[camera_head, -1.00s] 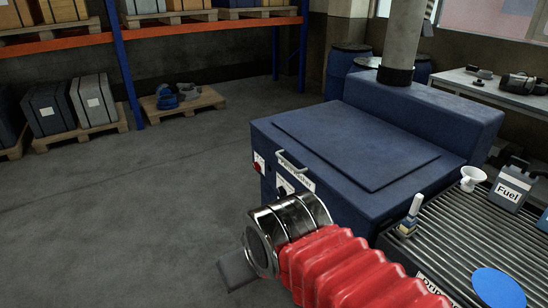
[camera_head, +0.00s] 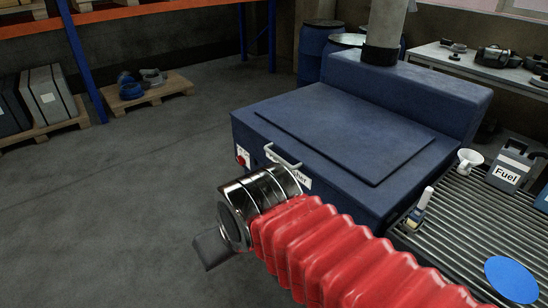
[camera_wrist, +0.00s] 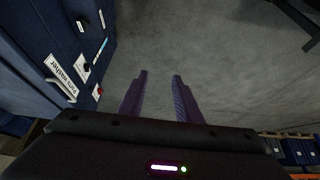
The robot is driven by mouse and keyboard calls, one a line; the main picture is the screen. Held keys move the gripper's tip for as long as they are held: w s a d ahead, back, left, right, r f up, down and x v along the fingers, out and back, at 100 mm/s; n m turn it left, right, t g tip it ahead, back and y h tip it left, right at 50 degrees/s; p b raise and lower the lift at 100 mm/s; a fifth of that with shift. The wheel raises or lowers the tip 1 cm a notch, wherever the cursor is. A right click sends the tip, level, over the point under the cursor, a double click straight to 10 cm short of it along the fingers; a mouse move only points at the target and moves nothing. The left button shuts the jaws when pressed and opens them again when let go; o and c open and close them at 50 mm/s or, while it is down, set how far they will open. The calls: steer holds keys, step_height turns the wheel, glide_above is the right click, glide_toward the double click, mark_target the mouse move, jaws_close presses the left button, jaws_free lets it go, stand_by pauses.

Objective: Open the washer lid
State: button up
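The washer (camera_head: 330,140) is a dark blue box with a flat, shut lid (camera_head: 345,128) on top. A pale bar handle (camera_head: 282,157) sits at the front edge of the lid, above a label. In the wrist view the handle (camera_wrist: 60,78) is at the left, beside a "Parts washer" label. My gripper (camera_wrist: 160,75) shows two fingers apart with bare floor between them. It is empty and to the side of the washer front, not touching the handle. In the head view my red-sleeved arm is in front of the washer, and the fingers are mostly hidden.
A slatted drip table (camera_head: 460,235) stands right of the washer, with a fuel can (camera_head: 510,168), a white funnel (camera_head: 469,160) and a small bottle (camera_head: 420,207). Blue drums (camera_head: 318,55) stand behind. A pallet (camera_head: 148,95) lies at the left. The floor left of the washer is clear.

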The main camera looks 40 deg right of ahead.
steer(key=w+d+f+n+t+h, duration=0.2)
steer(key=w+d+f+n, duration=0.1)
steer(key=w+d, duration=0.6)
steer(key=w+d+f+n+t+h, duration=0.2)
steer(key=w+d+t, duration=0.1)
steer(key=w+d, duration=0.6)
steer(key=w+d+f+n+t+h, duration=0.1)
steer(key=d+f+n+t, duration=0.4)
steer(key=d, duration=0.9)
steer(key=shift+w+f+n+t+h, duration=0.35)
steer(key=shift+f+n, duration=0.65)
steer(key=shift+f, duration=1.1)
steer(key=shift+w, duration=0.15)
